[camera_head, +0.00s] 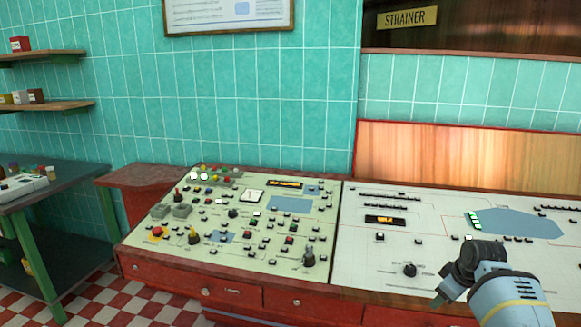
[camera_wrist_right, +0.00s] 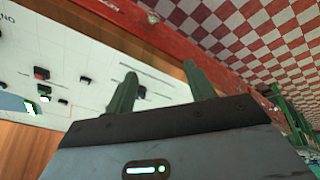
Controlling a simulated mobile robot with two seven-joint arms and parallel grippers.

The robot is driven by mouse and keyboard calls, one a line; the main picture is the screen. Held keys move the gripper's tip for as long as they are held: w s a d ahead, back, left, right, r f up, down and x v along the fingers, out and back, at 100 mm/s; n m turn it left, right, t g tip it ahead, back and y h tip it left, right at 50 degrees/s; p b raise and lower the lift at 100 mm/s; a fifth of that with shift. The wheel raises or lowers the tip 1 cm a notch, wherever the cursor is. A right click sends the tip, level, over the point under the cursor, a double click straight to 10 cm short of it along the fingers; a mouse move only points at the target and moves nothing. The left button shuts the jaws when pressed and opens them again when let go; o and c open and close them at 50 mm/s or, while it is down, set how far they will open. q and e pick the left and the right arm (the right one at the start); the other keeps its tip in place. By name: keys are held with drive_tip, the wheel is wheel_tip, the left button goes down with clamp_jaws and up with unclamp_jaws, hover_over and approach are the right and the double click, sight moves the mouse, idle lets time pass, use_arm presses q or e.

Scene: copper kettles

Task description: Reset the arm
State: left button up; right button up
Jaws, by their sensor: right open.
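My right arm comes in from the lower right of the head view, blue-grey with a yellow stripe. Its gripper (camera_head: 446,288) hangs over the front part of the right, white control panel (camera_head: 350,260). In the right wrist view the two green fingers of this gripper (camera_wrist_right: 160,82) stand apart with nothing between them. The panel and its red front edge show behind the fingers. I cannot tell whether a finger touches the panel. My left arm and gripper are not in view.
A cream control panel (camera_head: 240,255) with several knobs, buttons and levers stands to the left. Red drawers (camera_head: 232,291) run below it. A dark table (camera_head: 60,187) with green legs stands far left. A red-and-white checkered floor (camera_head: 95,300) lies in front.

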drive_tip(key=s+a+f+m+t, duration=0.1)
drive_tip(key=s+a+f, duration=0.4)
drive_tip(key=s+f, duration=0.5)
drive_tip(key=s+a+f+m+t, duration=0.1)
drive_tip(key=s+a+f, duration=0.55)
drive_tip(key=f, duration=0.55)
drive_tip(key=s+a+m+t, duration=0.1)
drive_tip(key=s+a, duration=0.3)
drive_tip(key=s, duration=0.7)
drive_tip(key=s+a+r+m+t+y, duration=0.1)
drive_tip(key=s+a, duration=0.3)
drive_tip(key=s, duration=0.8)
drive_tip(key=shift+s+r+m+t, duration=0.2)
drive_tip(key=shift+s+m+t, duration=0.1)
drive_tip(key=shift+t, duration=0.3)
